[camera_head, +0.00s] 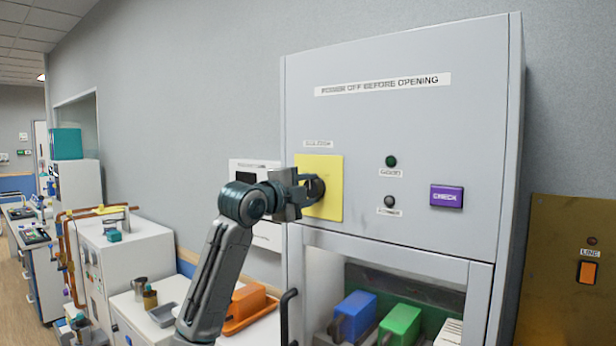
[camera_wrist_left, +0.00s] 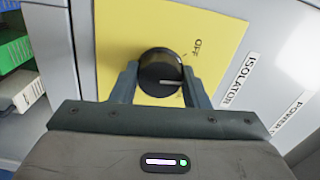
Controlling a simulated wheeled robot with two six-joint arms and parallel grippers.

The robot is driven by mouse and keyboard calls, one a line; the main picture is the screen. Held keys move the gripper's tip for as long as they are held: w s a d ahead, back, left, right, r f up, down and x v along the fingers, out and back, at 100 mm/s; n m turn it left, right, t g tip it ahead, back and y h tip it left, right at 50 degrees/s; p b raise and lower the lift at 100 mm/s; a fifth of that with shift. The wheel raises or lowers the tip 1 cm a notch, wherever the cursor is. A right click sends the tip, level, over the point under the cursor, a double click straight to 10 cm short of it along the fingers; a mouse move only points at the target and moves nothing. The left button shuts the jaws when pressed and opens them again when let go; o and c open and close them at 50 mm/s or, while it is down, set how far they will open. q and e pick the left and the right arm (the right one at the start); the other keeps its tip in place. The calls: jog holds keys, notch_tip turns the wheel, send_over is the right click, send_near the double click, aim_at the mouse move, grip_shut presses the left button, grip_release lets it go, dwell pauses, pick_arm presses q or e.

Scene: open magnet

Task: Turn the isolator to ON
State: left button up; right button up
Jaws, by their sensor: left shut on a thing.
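The isolator is a round black knob (camera_head: 317,189) on a yellow plate (camera_head: 330,165) on the grey cabinet front. In the left wrist view the knob (camera_wrist_left: 160,70) sits between both fingers of my left gripper (camera_wrist_left: 161,82), which is shut on it. A pale line on the knob points right in that view, below the word OFF (camera_wrist_left: 197,47) on the plate. An ON mark cannot be seen. In the head view my left gripper (camera_head: 308,190) reaches the knob from the left and partly covers it. My right gripper is not in view.
The grey cabinet (camera_head: 400,130) also bears two small round lamps and a purple CHECK button (camera_head: 446,196). Blue and green blocks (camera_head: 400,325) stand behind its lower window. A brown panel (camera_head: 565,260) stands at right.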

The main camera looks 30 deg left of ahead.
pick_arm(q)
jog(key=m+p, duration=0.6)
jog(key=shift+r, duration=0.15)
jog(key=m+p, duration=0.3)
jog(key=shift+m, duration=0.6)
jog(key=o, duration=0.9)
jog(key=shift+o, duration=0.3)
